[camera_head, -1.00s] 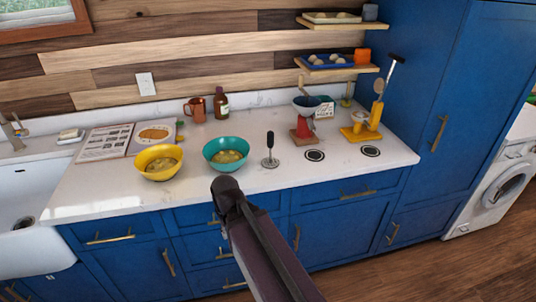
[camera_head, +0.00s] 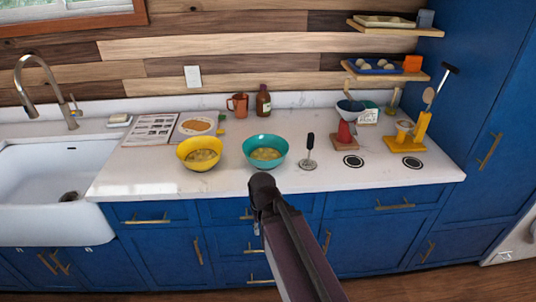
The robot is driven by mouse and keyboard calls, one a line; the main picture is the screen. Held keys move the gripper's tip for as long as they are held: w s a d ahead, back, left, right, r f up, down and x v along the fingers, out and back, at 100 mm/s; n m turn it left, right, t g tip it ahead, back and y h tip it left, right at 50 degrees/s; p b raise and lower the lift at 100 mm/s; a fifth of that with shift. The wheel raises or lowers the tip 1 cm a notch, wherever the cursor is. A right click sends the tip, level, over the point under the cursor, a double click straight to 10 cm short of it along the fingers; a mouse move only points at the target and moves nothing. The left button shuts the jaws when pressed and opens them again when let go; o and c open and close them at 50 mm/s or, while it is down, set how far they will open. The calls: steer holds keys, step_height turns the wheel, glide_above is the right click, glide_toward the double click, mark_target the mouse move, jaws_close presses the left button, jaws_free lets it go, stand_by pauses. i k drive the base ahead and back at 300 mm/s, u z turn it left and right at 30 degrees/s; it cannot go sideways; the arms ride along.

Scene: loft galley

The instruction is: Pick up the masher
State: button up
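The masher (camera_head: 309,151) stands upright on the white counter, with a black handle on top and a round metal head at the bottom. It is just right of the teal bowl (camera_head: 265,152), which holds yellowish food. A yellow bowl (camera_head: 199,154) with similar food stands further left. My arm reaches up from the bottom of the view and ends in front of the counter's edge, below the teal bowl. My gripper's fingers cannot be made out, and nothing shows held there.
Two dark round marks (camera_head: 353,161) lie right of the masher. A red and grey funnel stand (camera_head: 346,127) and a yellow utensil holder (camera_head: 408,140) stand behind them. A mug (camera_head: 238,104) and bottle (camera_head: 263,102) are at the back. The sink (camera_head: 50,190) is left. The counter's front strip is clear.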

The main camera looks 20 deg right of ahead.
mark_target(307, 163)
steer(key=u, duration=0.1)
steer(key=k, duration=1)
steer(key=z, duration=0.5)
steer(key=i, duration=0.75)
